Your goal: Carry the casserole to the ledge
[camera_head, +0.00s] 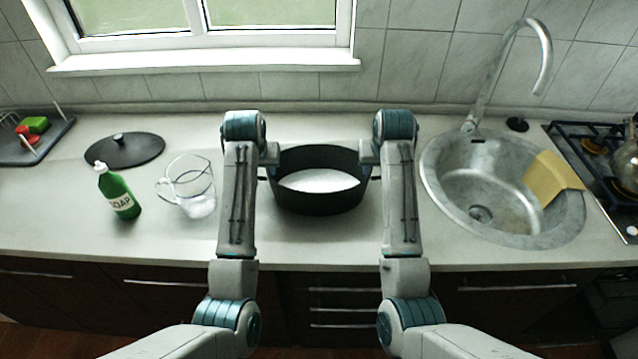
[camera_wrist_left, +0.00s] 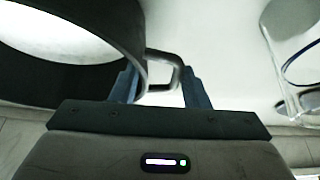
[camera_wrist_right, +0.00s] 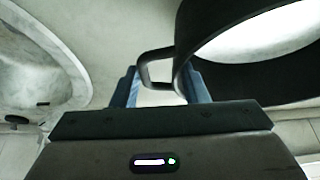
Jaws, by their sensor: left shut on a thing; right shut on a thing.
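The casserole (camera_head: 320,199), a black round pot with white contents, is upright at the middle of the counter. My left gripper (camera_head: 270,156) is shut on its left handle, a dark loop that shows between the fingers in the left wrist view (camera_wrist_left: 178,72). My right gripper (camera_head: 369,156) is shut on its right handle, which shows in the right wrist view (camera_wrist_right: 142,70). I cannot tell whether the pot's base touches the counter. The white window ledge (camera_head: 205,62) runs below the window at the back left, above the counter, and looks bare.
Left of the casserole are a glass jug (camera_head: 187,190), a green soap bottle (camera_head: 119,192), a black lid (camera_head: 125,151) and a dark tray (camera_head: 38,150) with small items. Right are the sink (camera_head: 455,205), its tall tap (camera_head: 541,60), a yellow cloth (camera_head: 552,178) and a hob (camera_head: 585,160).

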